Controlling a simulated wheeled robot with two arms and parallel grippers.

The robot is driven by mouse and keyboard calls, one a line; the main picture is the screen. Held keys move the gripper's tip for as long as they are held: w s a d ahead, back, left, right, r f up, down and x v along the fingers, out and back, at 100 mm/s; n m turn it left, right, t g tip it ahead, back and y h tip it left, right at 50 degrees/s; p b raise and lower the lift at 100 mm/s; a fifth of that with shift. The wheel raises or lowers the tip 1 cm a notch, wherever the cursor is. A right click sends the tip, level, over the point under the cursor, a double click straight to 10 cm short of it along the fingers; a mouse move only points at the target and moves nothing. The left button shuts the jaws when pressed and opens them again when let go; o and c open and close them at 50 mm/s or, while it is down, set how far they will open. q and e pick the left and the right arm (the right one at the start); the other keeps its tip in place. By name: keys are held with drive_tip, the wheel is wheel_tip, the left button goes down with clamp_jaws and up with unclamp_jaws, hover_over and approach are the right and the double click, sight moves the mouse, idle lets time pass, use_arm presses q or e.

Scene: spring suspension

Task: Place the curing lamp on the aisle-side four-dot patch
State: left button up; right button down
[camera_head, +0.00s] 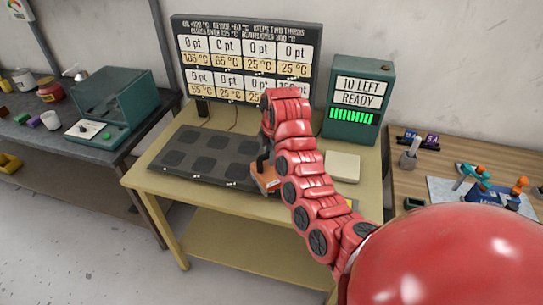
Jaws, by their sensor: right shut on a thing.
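My right arm reaches over the yellow table, and my right gripper (262,163) is mostly hidden behind its own red links. It is shut on a small orange and dark thing, which looks like the curing lamp (266,180), at the right front edge of the black pad. The black pad (160,163) carries two rows of dark square patches (187,137). Tiny white dot marks show along its front edge, too small to count. I cannot tell whether the lamp touches the pad. My left gripper is not in view.
A display board (247,60) with temperature readings stands behind the pad. A green box (357,97) reads "10 LEFT READY". A pale square block (343,166) lies right of my arm. A dark bench with a green machine (110,103) is left; a wooden bench with tools (480,185) is right.

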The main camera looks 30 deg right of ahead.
drive_tip(key=shift+w+d, duration=0.35)
drive_tip(key=shift+w, duration=0.05)
drive_tip(key=shift+w+d+r+p, duration=0.2)
drive_tip(key=shift+w+d+p, duration=0.15)
drive_tip(key=shift+w+d, duration=0.25)
drive_tip(key=shift+w+d+f+p, duration=0.2)
drive_tip(key=shift+w+d+p, duration=0.15)
drive_tip(key=shift+w+d, duration=0.15)
wheel_tip(320, 180, down, 3)
drive_tip(key=p, duration=0.3)
drive_tip(key=shift+a+f, duration=0.1)
drive_tip(key=shift+f+b, duration=0.35)
drive_tip(key=c, duration=0.7)
unclamp_jaws()
drive_tip(key=shift+r, duration=0.15)
